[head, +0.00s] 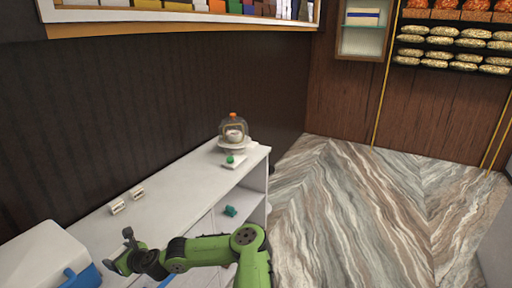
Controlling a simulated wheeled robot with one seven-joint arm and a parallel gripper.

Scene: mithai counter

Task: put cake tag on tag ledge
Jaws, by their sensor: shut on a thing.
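My gripper (126,250) is at the lower left, above the white counter's near part. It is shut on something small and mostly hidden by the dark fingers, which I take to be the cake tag. Two small cream tag-like blocks, one (118,207) and another (137,194), stand on the counter by the dark wall, beyond my gripper. I cannot tell which surface is the tag ledge. A small white slab (231,165) with a green knob lies at the counter's far end, well apart from my gripper.
A glass-domed cake stand (234,137) with an orange knob stands at the counter's far end. A white box (40,258) and a blue item (84,277) are at the near left. The counter's middle is clear.

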